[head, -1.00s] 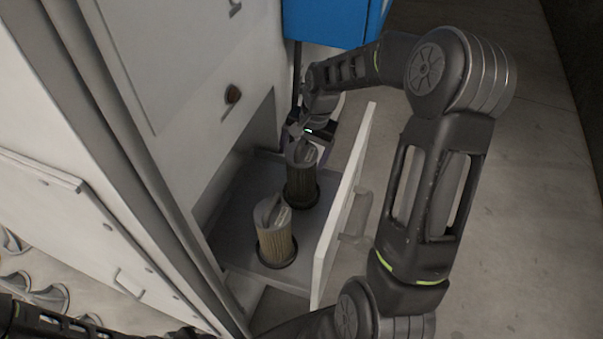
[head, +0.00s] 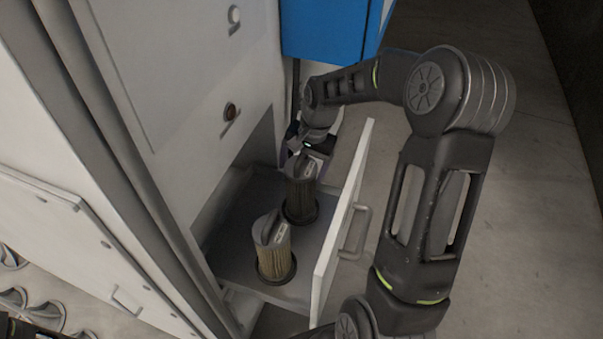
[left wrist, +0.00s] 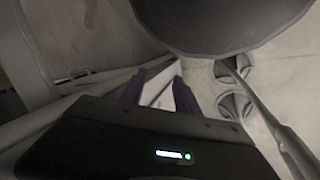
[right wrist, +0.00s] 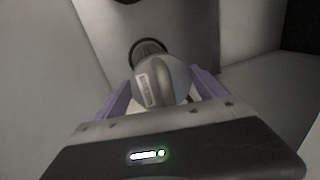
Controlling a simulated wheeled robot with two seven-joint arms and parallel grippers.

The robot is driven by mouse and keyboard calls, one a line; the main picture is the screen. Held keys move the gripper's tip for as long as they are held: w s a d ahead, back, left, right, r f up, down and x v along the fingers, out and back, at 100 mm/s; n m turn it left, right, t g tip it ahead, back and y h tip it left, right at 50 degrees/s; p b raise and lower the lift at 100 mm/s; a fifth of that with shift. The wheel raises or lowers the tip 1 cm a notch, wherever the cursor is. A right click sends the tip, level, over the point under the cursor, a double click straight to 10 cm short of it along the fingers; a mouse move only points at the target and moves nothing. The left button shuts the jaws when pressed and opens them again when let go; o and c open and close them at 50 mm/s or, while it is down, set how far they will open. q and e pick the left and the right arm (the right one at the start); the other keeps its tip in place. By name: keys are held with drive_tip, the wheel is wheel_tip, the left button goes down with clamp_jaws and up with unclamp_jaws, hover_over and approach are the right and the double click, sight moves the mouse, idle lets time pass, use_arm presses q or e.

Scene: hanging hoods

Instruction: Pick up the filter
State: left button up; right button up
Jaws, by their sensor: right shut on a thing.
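Two cylindrical pleated filters with grey caps and raised handles stand upright in round holes of a pulled-out drawer (head: 235,250). The near filter (head: 273,250) is tan and untouched. The far filter (head: 301,190) is darker, and my right gripper (head: 302,152) is at its top from behind. In the right wrist view the far filter's cap (right wrist: 155,82) with a label sits between the purple fingers of my right gripper (right wrist: 163,95), which is shut on it. My left gripper (left wrist: 160,92) shows its fingers apart with nothing between them.
The drawer's white front panel (head: 343,220) with a handle stands right of the filters. The white cabinet (head: 190,100) rises on the left. A blue box (head: 325,30) hangs above and behind. Open floor (head: 530,200) lies to the right.

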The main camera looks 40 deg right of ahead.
wheel_tip(320, 180, up, 10)
drive_tip(key=shift+f, duration=0.25)
drive_tip(key=shift+w, duration=0.1)
idle(0.5)
